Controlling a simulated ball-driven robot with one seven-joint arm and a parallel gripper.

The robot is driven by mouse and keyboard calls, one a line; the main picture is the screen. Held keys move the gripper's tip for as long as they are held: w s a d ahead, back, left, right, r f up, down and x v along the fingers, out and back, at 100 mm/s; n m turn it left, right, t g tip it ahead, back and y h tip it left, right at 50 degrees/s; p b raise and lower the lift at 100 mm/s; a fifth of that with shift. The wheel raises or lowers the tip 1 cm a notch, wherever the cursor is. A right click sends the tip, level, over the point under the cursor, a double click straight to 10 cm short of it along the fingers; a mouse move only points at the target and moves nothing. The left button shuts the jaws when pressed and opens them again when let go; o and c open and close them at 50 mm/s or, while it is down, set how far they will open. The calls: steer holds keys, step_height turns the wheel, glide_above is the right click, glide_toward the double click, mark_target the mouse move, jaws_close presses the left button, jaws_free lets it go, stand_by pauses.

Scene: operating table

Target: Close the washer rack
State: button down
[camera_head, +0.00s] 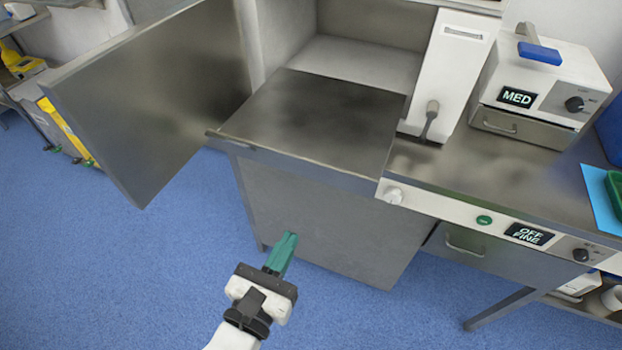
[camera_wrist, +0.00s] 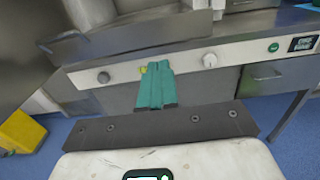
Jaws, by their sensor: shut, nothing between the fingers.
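The washer rack (camera_head: 318,118) is a flat dark metal tray that sticks out of the open washer chamber (camera_head: 357,62), with a raised lip along its front edge. The washer door (camera_head: 150,90) is a metal panel standing wide open at the left. My gripper (camera_head: 289,237) has green fingers, shut and empty. In the head view it is below the rack's front edge, in front of the grey cabinet face, apart from the rack. In the wrist view the shut fingers (camera_wrist: 158,70) point toward the front panel, with the rack's metal edge (camera_wrist: 150,36) above.
A white panel with a handle (camera_head: 432,110) stands right of the rack. A device marked MED (camera_head: 545,85) sits on the counter (camera_head: 480,185). A drawer (camera_head: 480,250) is under the counter at right. Blue floor (camera_head: 170,260) is clear around my gripper.

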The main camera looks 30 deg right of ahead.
mark_target(362, 99)
steer(key=p+x, duration=0.2)
steer(key=x, duration=1.1)
steer(key=shift+w+d+r, duration=0.2)
steer(key=shift+w+d, duration=0.05)
steer(key=shift+d, duration=0.1)
steer(key=shift+w+d, duration=0.35)
steer(key=shift+d, duration=0.1)
steer(key=b+x, duration=0.5)
steer(key=x, duration=2.5)
steer(key=shift+r+b, duration=0.2)
steer(key=shift+b, duration=0.15)
steer(key=shift+w+d, duration=0.1)
steer(key=shift+r, duration=0.2)
steer(key=shift+w+r, duration=0.1)
steer(key=shift+r, duration=0.05)
